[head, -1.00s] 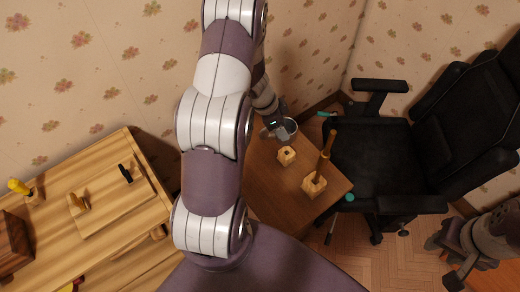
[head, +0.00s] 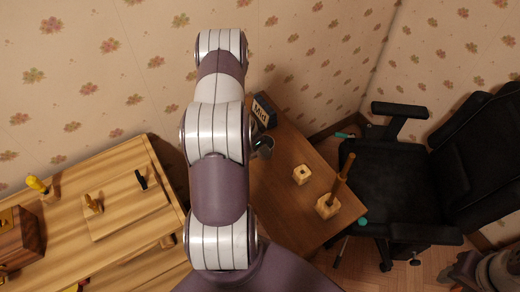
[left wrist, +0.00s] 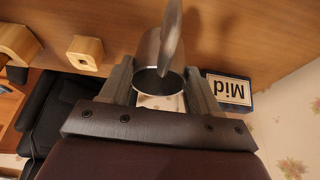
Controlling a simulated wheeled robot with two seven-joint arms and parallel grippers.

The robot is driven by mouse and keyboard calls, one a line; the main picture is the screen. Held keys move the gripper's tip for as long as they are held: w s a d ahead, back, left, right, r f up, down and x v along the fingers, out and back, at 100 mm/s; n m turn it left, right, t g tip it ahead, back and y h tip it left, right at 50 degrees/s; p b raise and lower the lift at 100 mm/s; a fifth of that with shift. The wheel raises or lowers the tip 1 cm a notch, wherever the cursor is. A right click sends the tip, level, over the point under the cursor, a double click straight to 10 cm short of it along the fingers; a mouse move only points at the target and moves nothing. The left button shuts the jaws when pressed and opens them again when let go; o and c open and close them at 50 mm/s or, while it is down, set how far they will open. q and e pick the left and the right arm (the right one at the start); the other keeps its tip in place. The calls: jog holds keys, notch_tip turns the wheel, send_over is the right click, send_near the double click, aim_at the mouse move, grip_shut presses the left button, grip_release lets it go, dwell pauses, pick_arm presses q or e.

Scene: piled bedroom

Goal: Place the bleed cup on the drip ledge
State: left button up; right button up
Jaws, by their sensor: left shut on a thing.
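The bleed cup appears to be the grey metal cup (left wrist: 150,48) between the fingers of my left gripper (left wrist: 161,72) in the left wrist view. The gripper is shut on it, and its open mouth shows. In the head view, part of the cup (head: 264,147) shows beside my left arm, over the small brown table (head: 285,205); my arm hides the left gripper. I cannot tell which surface is the drip ledge. My right gripper (head: 468,272) is only partly in view at the bottom right, its fingers unclear.
A sign reading "Mid" (head: 263,111) stands at the table's back, close to the cup. Two wooden blocks (head: 301,174) (head: 327,207) sit on the table, one holding an upright stick. A black office chair (head: 395,175) is to the right, a wooden bench (head: 120,215) to the left.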

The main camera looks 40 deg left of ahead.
pick_arm(q)
notch_tip(320, 180, down, 3)
jog(key=shift+d+f, duration=0.1)
jog(key=shift+f, duration=0.35)
jog(key=shift+f+b, duration=0.15)
jog(key=shift+b, duration=0.2)
jog(key=o, duration=1.4)
jog(key=shift+c, duration=0.2)
